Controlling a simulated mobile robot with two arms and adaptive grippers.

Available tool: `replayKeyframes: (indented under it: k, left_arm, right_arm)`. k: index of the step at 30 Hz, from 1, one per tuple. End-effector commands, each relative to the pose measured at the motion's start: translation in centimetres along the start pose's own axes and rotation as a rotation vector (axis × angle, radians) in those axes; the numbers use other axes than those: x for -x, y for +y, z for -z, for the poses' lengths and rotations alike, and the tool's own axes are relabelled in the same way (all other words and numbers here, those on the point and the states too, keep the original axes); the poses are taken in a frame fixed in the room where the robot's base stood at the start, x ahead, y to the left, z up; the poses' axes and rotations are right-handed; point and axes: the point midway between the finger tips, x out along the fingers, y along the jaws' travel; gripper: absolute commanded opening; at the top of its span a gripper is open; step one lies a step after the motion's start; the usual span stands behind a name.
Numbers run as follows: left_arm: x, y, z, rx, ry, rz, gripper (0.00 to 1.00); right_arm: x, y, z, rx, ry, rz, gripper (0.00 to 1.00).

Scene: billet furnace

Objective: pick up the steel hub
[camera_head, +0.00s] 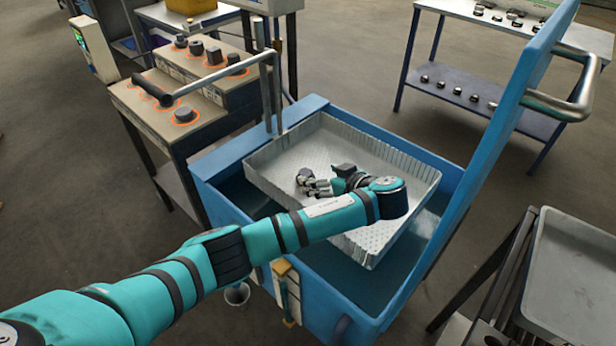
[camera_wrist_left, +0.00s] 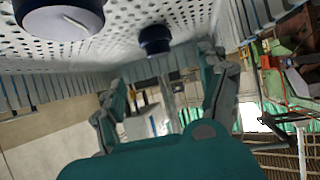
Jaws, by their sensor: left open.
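My left gripper (camera_head: 310,183) is low over the perforated metal tray (camera_head: 285,150), with its fingers pointing left in the head view. In the left wrist view the gripper (camera_wrist_left: 162,98) is open, with nothing between its fingers. That view appears upside down, with the tray floor at the top. A large dark round part with a grey face (camera_wrist_left: 58,20) shows at its upper left. A smaller dark flanged part (camera_wrist_left: 154,42) is at the top middle, beyond the fingertips. I cannot tell which one is the steel hub. In the head view my arm hides part of the tray.
The tray sits tilted in a blue tank (camera_head: 225,165) with a raised blue lid (camera_head: 505,125) on the right. A bent handle (camera_head: 225,75) rises at the back left. A bench with dark parts (camera_head: 150,100) stands left, and a grey tray (camera_head: 570,270) at right.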

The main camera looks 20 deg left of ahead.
Motion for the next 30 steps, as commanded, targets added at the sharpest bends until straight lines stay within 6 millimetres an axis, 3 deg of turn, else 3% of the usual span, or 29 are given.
replayKeyframes:
  k: [3, 7, 11, 18, 28, 30]
  left_arm:
    - [-1.9, -0.1, 0.1, -0.001, 0.001, 0.002, 0.76]
    - [-2.9, 0.0, 0.1, -0.001, 0.0, 0.001, 0.76]
    - [-4.0, 0.0, 0.0, -0.001, 0.0, 0.002, 0.76]
    - [-7.5, 0.0, -0.2, -0.002, 0.0, 0.002, 0.76]
    - [-8.3, 0.1, -0.3, -0.001, -0.003, -0.001, 0.76]
    - [-8.3, 0.1, -0.3, -0.001, -0.003, -0.001, 0.67]
  right_arm:
    - [0.3, -0.7, -0.6, -0.002, -0.01, 0.008, 0.36]
    - [0.3, -1.2, -0.1, -0.005, -0.003, 0.015, 0.36]
    - [0.5, -1.1, 0.9, -0.004, 0.013, 0.014, 0.36]
    - [0.8, -0.6, 1.7, -0.002, 0.025, 0.007, 0.36]
    - [0.8, -0.2, 1.1, 0.0, 0.016, 0.003, 0.36]
    - [0.8, -0.2, 0.9, 0.0, 0.012, 0.002, 0.36]
